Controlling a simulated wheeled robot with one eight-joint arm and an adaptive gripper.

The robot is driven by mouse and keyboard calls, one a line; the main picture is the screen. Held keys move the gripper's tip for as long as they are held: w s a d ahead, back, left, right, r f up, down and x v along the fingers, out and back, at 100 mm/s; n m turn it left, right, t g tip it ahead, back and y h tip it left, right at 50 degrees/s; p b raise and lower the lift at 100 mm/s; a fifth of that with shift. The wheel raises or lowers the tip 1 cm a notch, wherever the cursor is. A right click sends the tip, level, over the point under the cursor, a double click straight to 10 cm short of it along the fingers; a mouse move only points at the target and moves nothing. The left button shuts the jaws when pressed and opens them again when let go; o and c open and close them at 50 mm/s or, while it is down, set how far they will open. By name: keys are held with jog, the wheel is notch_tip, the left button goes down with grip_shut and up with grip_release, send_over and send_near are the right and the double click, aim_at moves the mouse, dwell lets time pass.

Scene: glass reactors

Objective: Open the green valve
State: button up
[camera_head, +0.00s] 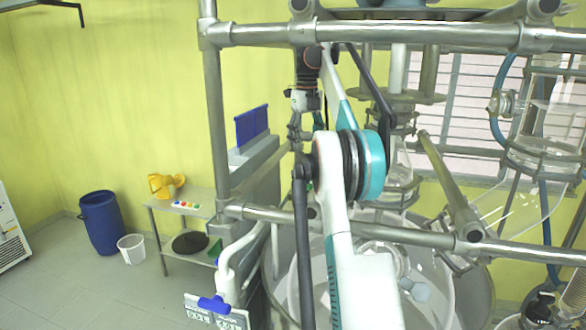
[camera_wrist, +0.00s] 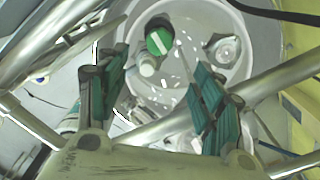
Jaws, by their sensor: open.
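The green valve (camera_wrist: 160,41) shows in the wrist view as a round green knob with a white bar across its face. It sits near the top centre, beyond my open fingers. My gripper (camera_wrist: 160,84) has its two green-padded fingers spread wide, with nothing held between them. The knob appears in line with the gap between the fingers but farther away, and I see no contact. In the head view my gripper (camera_head: 296,132) hangs small and dark below the wrist, left of the teal arm joint. I cannot make out the green valve in the head view.
Metal frame bars (camera_head: 350,224) cross around my arm, and a diagonal tube (camera_wrist: 275,80) passes close to the right finger. A large round vessel (camera_head: 450,300) stands below. A blue barrel (camera_head: 101,222) and a low table (camera_head: 160,204) are at the left; the floor there is mostly clear.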

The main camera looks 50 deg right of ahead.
jog(key=f, duration=0.7)
jog(key=f+p, duration=0.1)
jog(key=f, duration=0.5)
jog(key=shift+s+f, duration=0.2)
jog(key=shift+f, duration=0.15)
jog(key=shift+c, duration=0.2)
jog(key=c, duration=1)
